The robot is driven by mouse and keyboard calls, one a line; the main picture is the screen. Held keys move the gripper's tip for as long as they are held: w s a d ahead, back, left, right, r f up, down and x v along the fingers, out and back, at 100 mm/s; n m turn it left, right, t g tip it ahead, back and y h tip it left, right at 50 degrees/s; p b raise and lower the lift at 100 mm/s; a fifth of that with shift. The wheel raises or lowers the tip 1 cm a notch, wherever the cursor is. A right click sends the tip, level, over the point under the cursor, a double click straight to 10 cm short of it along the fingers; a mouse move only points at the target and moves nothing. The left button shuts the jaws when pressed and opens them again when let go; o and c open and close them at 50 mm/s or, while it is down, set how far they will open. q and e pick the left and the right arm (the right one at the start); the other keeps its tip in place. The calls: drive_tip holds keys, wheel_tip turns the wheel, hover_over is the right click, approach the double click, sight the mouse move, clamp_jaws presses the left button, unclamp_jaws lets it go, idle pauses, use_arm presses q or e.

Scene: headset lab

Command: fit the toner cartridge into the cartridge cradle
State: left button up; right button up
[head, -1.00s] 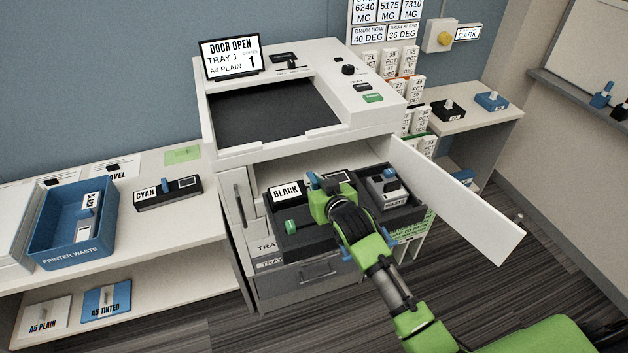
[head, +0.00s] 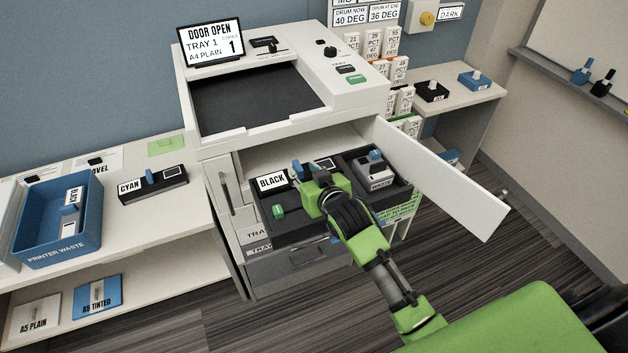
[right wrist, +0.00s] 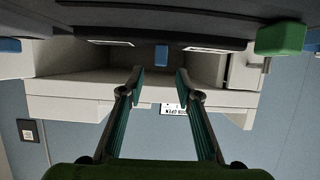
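The toner cartridge labelled BLACK (head: 272,182) lies lengthwise at the back of the dark cartridge cradle (head: 300,230) in the printer's open front. I cannot tell whether it is fully down. Its blue tab shows in the right wrist view (right wrist: 161,55), just beyond and between the fingertips. My right gripper (head: 306,184) is in front of the cartridge and hides part of it. In the right wrist view its two fingers (right wrist: 158,80) are spread with nothing between them. My left gripper is not in view.
A green knob (head: 279,211) stands at the cradle's front left, and a waste box (head: 376,168) at its right. The open white door (head: 445,185) juts out on the right. A CYAN cartridge (head: 160,187) and the blue printer waste bin (head: 60,235) are on the left table.

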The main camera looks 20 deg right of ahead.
drive_tip(key=v, duration=0.8)
drive_tip(key=shift+r, duration=0.15)
drive_tip(key=shift+s, duration=0.2)
